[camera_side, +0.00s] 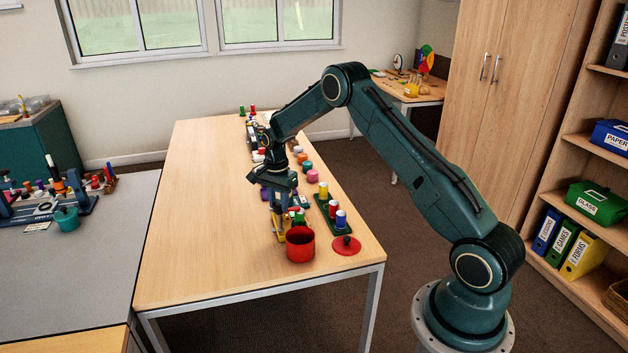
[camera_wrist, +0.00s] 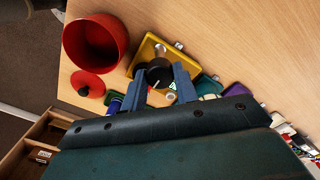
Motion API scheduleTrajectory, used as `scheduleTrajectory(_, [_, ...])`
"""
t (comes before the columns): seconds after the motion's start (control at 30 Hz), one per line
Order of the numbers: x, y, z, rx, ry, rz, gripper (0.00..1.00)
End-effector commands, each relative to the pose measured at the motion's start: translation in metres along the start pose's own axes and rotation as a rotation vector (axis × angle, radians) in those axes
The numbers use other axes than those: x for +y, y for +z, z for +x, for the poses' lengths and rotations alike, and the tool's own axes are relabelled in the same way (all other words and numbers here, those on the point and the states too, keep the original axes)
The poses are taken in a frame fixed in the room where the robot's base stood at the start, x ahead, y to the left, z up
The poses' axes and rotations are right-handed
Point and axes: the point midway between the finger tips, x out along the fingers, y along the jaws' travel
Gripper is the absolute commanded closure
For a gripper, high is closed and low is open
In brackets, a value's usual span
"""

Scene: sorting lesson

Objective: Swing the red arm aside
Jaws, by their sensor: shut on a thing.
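My gripper (camera_side: 279,208) points down near the front of the wooden table. In the wrist view, my gripper (camera_wrist: 160,72) has its two blue fingers on either side of a black round knob (camera_wrist: 158,74) and is shut on it. The knob is over a yellow box-like base (camera_wrist: 147,50). In the side view a little of the yellow base (camera_side: 279,238) shows behind the red pot. I cannot make out a distinct red arm; the fingers and knob hide part of the base.
An open red pot (camera_side: 300,245) stands close beside the yellow base. A red lid with a dark knob (camera_side: 347,247) lies to its right. A green tray with colored jars (camera_side: 333,215) is behind the lid. Several small items line the table's right side; its left side (camera_side: 200,220) is clear.

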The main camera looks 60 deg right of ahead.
Motion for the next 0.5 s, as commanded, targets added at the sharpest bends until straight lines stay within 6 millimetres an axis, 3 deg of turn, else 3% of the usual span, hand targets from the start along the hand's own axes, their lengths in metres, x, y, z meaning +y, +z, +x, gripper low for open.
scheduleTrajectory(0.5, [0.0000, 0.0000, -0.0004, 0.000, 0.001, -0.167, 0.93])
